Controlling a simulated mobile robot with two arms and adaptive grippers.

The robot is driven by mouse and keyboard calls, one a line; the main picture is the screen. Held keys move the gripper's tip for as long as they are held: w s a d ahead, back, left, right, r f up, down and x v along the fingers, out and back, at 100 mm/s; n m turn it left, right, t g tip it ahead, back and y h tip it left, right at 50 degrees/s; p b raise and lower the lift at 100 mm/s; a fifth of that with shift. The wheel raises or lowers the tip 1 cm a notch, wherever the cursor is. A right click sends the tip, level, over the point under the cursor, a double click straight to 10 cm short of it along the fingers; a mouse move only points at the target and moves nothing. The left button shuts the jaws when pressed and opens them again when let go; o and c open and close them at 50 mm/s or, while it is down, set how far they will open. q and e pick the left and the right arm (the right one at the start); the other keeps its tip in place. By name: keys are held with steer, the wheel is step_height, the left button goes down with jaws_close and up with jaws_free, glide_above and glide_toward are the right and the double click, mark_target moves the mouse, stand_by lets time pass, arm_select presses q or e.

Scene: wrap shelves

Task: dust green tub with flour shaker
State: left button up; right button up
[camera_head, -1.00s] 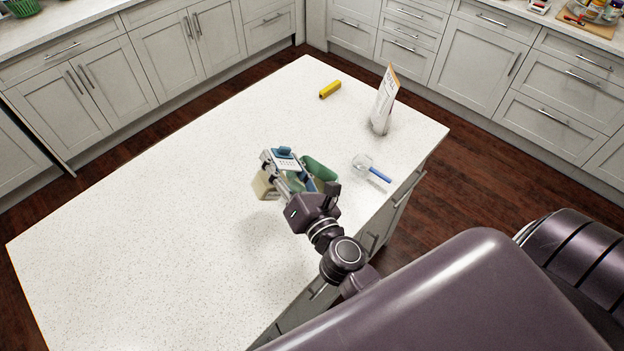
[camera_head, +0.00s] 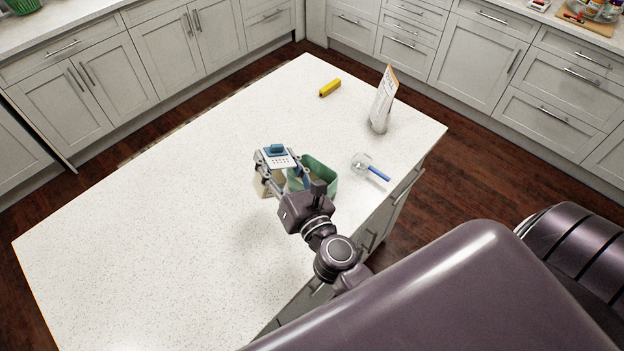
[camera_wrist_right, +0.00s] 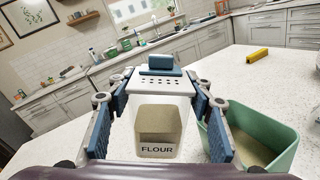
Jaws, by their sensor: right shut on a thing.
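The flour shaker (camera_wrist_right: 158,125) is a clear container labelled FLOUR, with tan contents, a pale perforated lid and a blue knob. My right gripper (camera_head: 272,172) is shut on it, with blue finger pads on both sides. In the head view the shaker lid (camera_head: 279,159) faces up, beside and left of the green tub (camera_head: 323,174). The tub stands open on the counter, partly hidden by my wrist. In the wrist view the tub (camera_wrist_right: 272,130) is just right of the gripper, with a tan layer inside. My left gripper is not in view.
The left part of the white island top (camera_head: 150,230) is clear.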

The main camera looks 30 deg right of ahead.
mark_target(274, 155)
steer(key=shift+a+r+n, duration=0.25)
steer(key=shift+r+n, duration=0.15)
steer(key=shift+r, duration=0.3)
steer(key=shift+f, duration=0.15)
step_height(274, 155, up, 2)
steer(key=shift+p, duration=1)
steer(key=shift+r, duration=0.5)
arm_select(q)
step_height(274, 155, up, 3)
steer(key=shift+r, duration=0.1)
